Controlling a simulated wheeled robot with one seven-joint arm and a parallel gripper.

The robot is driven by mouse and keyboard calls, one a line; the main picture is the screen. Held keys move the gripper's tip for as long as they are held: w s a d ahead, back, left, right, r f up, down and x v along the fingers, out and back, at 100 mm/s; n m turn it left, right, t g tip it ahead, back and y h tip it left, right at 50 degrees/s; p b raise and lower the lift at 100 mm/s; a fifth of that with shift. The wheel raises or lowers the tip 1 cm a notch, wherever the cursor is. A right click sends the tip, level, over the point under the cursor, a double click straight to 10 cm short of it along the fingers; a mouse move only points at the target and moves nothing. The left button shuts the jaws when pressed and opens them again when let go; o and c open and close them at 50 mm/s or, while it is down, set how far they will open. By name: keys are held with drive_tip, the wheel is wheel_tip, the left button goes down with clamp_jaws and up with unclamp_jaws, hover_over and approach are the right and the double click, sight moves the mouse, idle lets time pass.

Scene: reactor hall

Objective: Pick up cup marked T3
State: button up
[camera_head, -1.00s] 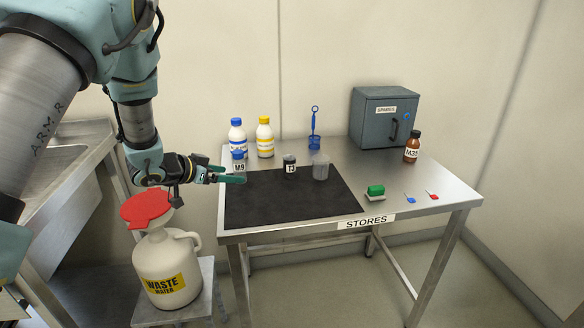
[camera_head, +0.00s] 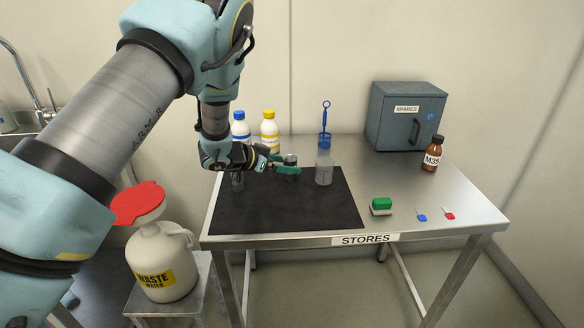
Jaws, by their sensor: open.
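The cup marked T3 (camera_head: 291,159) stands on the black mat (camera_head: 290,213). Only its dark top and part of its body show, and its label is hidden behind my fingers. My gripper (camera_head: 286,165) is open, with its green fingers pointing right and level at the cup. The fingers overlap the cup in the picture. I cannot tell whether the cup is between them or touching them.
A clear beaker (camera_head: 324,171) stands close to the right of the cup. White bottles with blue (camera_head: 240,130) and yellow (camera_head: 270,132) caps stand behind my gripper. A green-topped block (camera_head: 381,206), brown M35 bottle (camera_head: 432,155) and SPARES cabinet (camera_head: 405,117) are farther right.

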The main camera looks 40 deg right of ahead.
drive_tip(key=shift+f+p+x, duration=0.2)
drive_tip(key=shift+p+x, duration=0.9)
drive_tip(key=shift+x, duration=1.9)
drive_tip(key=shift+w+a, duration=0.1)
drive_tip(key=shift+w, duration=0.05)
drive_tip(key=shift+c, duration=0.4)
clamp_jaws()
